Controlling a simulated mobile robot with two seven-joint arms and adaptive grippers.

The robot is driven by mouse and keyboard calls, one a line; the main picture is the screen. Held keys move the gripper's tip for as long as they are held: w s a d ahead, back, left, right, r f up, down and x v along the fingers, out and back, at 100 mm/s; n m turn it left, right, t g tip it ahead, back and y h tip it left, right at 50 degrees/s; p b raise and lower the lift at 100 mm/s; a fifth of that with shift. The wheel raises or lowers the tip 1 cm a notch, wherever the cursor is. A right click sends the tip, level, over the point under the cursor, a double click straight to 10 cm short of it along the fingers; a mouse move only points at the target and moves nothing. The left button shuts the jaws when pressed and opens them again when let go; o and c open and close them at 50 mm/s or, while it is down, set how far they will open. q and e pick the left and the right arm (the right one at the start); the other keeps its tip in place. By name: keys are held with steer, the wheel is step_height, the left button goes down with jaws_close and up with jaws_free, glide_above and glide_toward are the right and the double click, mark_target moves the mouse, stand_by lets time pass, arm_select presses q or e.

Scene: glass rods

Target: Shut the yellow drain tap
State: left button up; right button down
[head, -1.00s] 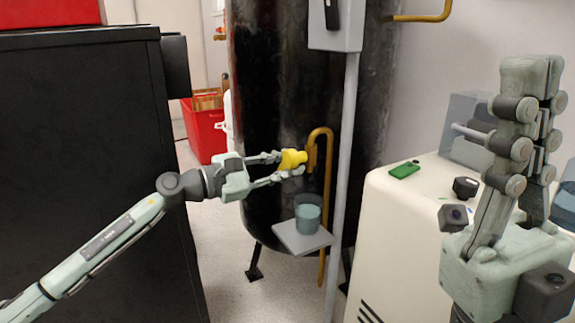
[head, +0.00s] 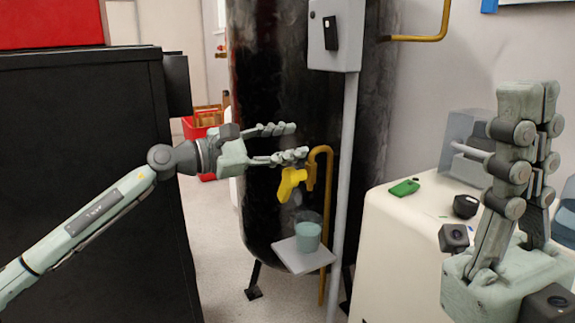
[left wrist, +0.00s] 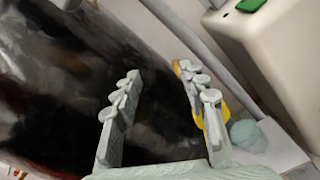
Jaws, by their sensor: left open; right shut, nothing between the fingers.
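The yellow drain tap (head: 291,182) sits on the brass pipe at the front of the black tank. Its yellow handle slants down to the left. My left gripper (head: 299,140) is open and empty, just above the tap, its lower finger close over it; I cannot tell whether they touch. In the left wrist view, the tap (left wrist: 198,119) is partly hidden behind the right-hand finger of my left gripper (left wrist: 158,72). My right gripper (head: 541,92) is shut and empty, pointing up at the right.
A beaker of bluish liquid (head: 307,237) stands on a small grey shelf (head: 291,262) below the tap. A grey post (head: 346,160) with a box rises right of the pipe. A white cabinet (head: 390,245) bears a green item (head: 404,188). A black cabinet (head: 90,130) stands left.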

arm_select(q)
steer(key=shift+r, duration=0.6)
